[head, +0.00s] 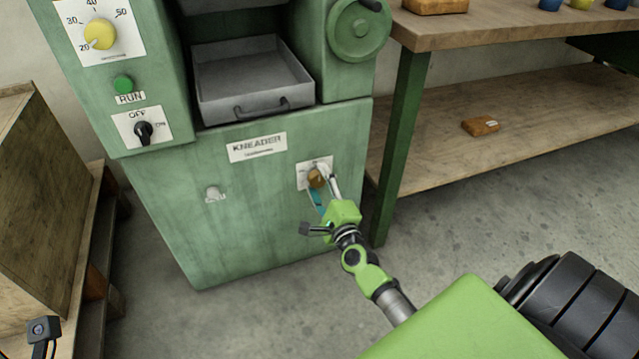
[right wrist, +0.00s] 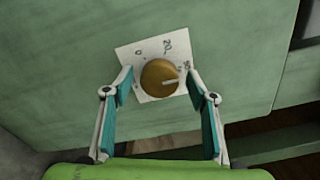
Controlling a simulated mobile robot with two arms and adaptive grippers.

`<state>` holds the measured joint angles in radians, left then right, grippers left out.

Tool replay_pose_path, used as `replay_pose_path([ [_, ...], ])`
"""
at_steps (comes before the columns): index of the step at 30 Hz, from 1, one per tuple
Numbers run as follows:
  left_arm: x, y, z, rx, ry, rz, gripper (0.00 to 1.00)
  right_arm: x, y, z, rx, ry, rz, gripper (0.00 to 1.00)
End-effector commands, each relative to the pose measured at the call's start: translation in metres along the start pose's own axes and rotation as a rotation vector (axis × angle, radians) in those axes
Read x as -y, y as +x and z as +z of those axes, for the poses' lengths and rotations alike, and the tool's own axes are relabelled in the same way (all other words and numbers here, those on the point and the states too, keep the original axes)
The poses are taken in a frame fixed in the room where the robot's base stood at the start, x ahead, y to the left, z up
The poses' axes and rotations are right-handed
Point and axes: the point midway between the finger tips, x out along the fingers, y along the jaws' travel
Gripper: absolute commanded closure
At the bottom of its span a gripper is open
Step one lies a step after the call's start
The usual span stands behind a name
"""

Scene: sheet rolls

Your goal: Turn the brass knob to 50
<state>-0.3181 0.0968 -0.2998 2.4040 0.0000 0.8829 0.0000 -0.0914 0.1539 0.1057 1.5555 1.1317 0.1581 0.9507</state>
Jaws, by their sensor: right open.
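The brass knob (head: 316,178) sits on a white dial plate low on the right of the green kneader's front. In the right wrist view the knob (right wrist: 159,77) is round, with a pale pointer mark towards the right. A "0" and a "20" show on its plate; another marking at the plate's right is too blurred to read. My right gripper (head: 318,184) is at the knob. In the right wrist view its open fingers (right wrist: 160,86) stand either side of the knob, with gaps to it. My left gripper's fingers are not visible.
The kneader (head: 240,215) also carries a yellow knob (head: 100,34), a green RUN button (head: 123,84), a black OFF/ON switch (head: 144,131) and a handwheel (head: 358,29). A grey tray (head: 252,107) stands above. A wooden bench (head: 510,22) is at right, wooden furniture (head: 42,200) at left.

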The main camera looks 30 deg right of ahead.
Motion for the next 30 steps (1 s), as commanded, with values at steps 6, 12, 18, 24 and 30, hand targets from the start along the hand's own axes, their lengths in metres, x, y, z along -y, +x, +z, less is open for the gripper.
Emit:
replay_pose_path([
  [6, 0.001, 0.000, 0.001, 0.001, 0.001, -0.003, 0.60, -0.002, -0.012, 0.000, 0.000, 0.000, 0.003, 0.48],
  [12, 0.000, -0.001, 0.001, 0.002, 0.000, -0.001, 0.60, -0.002, -0.053, -0.001, -0.001, -0.001, 0.004, 0.48],
  [18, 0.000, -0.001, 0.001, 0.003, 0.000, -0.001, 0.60, -0.001, -0.093, -0.001, 0.000, -0.002, 0.003, 0.48],
  [24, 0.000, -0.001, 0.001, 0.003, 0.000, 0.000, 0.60, 0.000, -0.116, -0.001, 0.000, 0.000, 0.001, 0.48],
  [30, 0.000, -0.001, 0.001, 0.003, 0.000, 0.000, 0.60, 0.000, -0.121, 0.000, 0.000, 0.000, 0.000, 0.48],
])
